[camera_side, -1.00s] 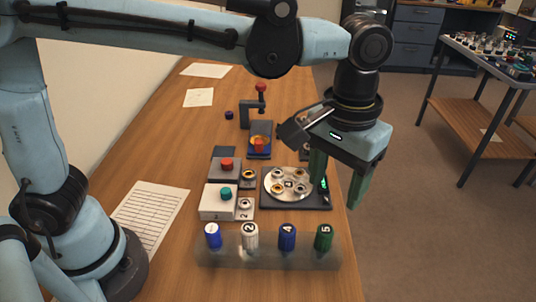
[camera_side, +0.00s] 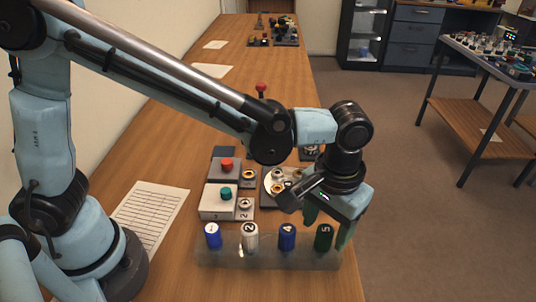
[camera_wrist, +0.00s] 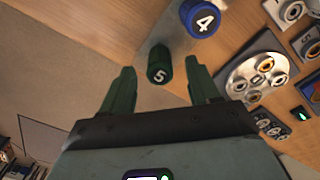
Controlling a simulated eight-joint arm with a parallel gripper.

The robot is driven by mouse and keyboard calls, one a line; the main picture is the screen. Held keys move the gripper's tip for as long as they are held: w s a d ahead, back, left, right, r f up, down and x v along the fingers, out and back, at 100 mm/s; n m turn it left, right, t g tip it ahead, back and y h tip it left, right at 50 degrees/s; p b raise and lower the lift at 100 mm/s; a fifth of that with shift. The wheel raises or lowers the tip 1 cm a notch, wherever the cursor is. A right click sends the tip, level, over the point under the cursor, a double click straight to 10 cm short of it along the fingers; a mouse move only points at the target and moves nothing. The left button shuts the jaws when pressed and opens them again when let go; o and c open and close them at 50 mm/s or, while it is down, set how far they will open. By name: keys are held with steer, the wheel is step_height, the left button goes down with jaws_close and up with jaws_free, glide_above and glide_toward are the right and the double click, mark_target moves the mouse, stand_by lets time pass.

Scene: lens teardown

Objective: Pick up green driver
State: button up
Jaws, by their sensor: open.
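The green driver (camera_side: 324,237), marked 5, stands upright at the right end of a clear rack (camera_side: 268,262). My gripper (camera_side: 328,232) is open above and around the rack's right end, with its green fingers pointing down. In the wrist view my gripper (camera_wrist: 160,82) shows one finger on each side and the green driver (camera_wrist: 160,65) ahead between them. I see no contact between fingers and driver. The blue driver marked 4 (camera_side: 287,237) stands just left of the green one; it also shows in the wrist view (camera_wrist: 200,18).
A white driver marked 2 (camera_side: 250,236) and a blue driver marked 1 (camera_side: 213,236) fill the rack's left. Behind it are a button box (camera_side: 217,201) and a round plate (camera_side: 272,183), partly hidden by my arm. A paper sheet (camera_side: 150,220) lies at left.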

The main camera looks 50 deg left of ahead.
steer(key=shift+f, duration=1.15)
steer(key=shift+c, duration=0.2)
steer(key=c, duration=1)
steer(key=shift+r, duration=0.1)
